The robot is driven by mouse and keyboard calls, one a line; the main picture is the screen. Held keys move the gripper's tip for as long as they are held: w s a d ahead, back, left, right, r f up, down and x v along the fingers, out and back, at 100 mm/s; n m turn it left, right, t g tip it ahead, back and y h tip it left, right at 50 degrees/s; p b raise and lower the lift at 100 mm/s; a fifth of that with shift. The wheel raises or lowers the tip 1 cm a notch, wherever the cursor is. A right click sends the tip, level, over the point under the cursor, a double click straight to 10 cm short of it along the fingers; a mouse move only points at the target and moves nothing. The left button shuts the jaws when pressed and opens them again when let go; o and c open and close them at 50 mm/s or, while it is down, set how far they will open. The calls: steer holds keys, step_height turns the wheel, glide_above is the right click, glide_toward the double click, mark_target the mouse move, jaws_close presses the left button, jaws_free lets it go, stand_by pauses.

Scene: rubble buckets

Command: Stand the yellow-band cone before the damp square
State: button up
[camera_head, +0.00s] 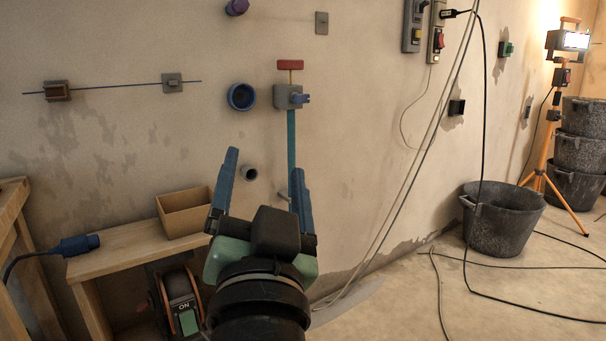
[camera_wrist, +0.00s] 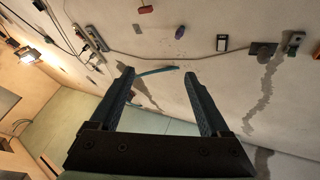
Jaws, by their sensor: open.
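No yellow-band cone shows in either view. I cannot make out a damp square; dark, irregular stains mark the wall (camera_head: 130,140) and its foot in the head view. My gripper (camera_head: 264,165) is open and empty, its two blue fingers raised toward the wall in the head view. In the wrist view its fingers (camera_wrist: 158,75) stand apart with only wall and a curved blue-green strip seen between and beyond them.
A wooden bench (camera_head: 115,255) bears an open cardboard box (camera_head: 184,212) and a blue plug (camera_head: 78,245). A cable reel (camera_head: 181,300) sits under it. A black bucket (camera_head: 500,222), stacked buckets (camera_head: 580,150) and a lamp tripod (camera_head: 545,150) stand right. Cables cross the otherwise open floor.

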steer(key=s+d+r+n+t, duration=0.2)
steer(key=s+r, duration=0.3)
steer(key=r, duration=0.2)
steer(key=s+d+r+n+t+h, duration=0.1)
steer(key=s+d+r+t, duration=0.1)
steer(key=s+r, duration=0.4)
steer(key=shift+s+r+n+t+h, duration=0.3)
steer(key=shift+r+n+t, duration=0.1)
steer(key=shift+t, duration=0.4)
step_height(320, 180, up, 49)
steer(key=p, duration=4.9)
steer(key=shift+a, duration=0.1)
